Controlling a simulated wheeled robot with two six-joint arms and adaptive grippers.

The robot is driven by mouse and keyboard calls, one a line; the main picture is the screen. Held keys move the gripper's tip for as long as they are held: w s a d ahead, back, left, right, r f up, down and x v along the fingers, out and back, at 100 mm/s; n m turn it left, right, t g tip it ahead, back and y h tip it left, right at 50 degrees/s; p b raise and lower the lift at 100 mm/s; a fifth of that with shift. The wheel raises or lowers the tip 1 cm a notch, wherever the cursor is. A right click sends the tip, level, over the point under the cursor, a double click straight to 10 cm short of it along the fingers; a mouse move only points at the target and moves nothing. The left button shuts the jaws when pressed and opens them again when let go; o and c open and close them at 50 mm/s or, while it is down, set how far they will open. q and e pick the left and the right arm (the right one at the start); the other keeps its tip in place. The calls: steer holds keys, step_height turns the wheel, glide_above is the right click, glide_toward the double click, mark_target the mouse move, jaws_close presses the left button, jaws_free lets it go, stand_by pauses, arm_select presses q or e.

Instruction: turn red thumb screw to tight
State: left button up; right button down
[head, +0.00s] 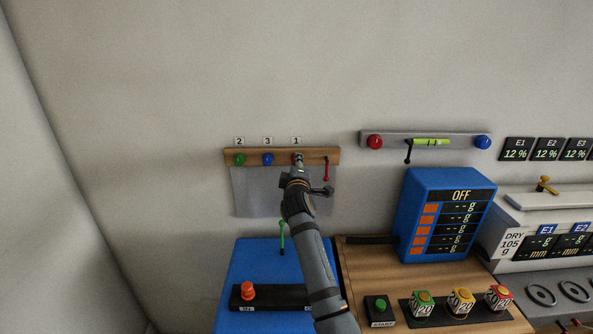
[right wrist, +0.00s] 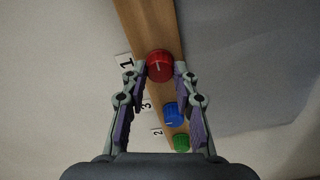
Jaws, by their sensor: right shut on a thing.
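The red thumb screw (right wrist: 160,64) sits on a wooden rail (head: 320,156) on the wall, under the label 1 (head: 296,140). My right gripper (head: 298,161) reaches up to it and hides most of it in the head view. In the right wrist view the fingertips of this gripper (right wrist: 160,70) touch the red screw from both sides and are shut on it. A pale mark shows on the screw's face. My left gripper is in neither view.
A blue screw (head: 267,159) and a green screw (head: 239,160) stand left on the same rail. A red lever (head: 326,168) hangs close right of my gripper. Below are a blue box (head: 262,262) and a blue display unit reading OFF (head: 445,215).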

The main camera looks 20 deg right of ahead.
steer(key=m+b, duration=1.5)
steer(key=m, duration=2)
steer(key=shift+m+b, duration=0.3)
steer(key=c, duration=1)
jaws_free()
